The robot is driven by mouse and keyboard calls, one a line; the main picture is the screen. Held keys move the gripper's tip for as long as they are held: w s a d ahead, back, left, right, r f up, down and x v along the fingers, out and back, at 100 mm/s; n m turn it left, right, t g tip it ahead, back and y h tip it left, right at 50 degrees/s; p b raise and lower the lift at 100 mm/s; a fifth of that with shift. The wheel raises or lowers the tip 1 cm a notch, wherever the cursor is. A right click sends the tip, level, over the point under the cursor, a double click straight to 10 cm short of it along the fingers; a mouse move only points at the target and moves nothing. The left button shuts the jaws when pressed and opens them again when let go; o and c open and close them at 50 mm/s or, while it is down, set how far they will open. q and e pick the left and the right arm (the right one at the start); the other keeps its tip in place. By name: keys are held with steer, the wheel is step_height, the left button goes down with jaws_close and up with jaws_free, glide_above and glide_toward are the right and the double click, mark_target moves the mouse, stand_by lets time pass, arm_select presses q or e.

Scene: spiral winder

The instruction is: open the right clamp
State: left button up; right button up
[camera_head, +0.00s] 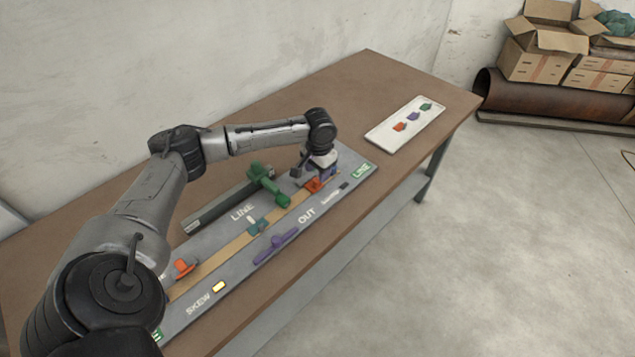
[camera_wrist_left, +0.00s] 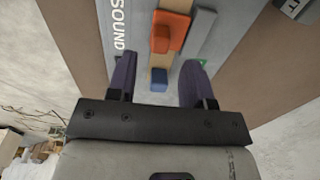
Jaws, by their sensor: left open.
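The right clamp (camera_head: 313,185) is an orange block at the far right end of the tan strip on the grey board. In the left wrist view the orange clamp (camera_wrist_left: 171,32) has a raised orange knob and lies just beyond the fingertips, with a blue block below it. My left gripper (camera_head: 317,174) is at the clamp, partly covering it in the head view. In the left wrist view its two purple fingers (camera_wrist_left: 160,68) stand apart with nothing held between them. Contact with the clamp cannot be told. My right gripper is not in view.
A green fixture (camera_head: 268,184) stands beside the strip. A white tray (camera_head: 388,138) holds small coloured parts. The back right tabletop is mostly clear.

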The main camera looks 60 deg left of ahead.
mark_target(317, 180)
arm_select(q)
steer(key=shift+a+f+b, duration=0.1)
steer(key=shift+f+b, duration=0.4)
steer(key=shift+f, duration=1.8)
steer(key=shift+c, duration=0.4)
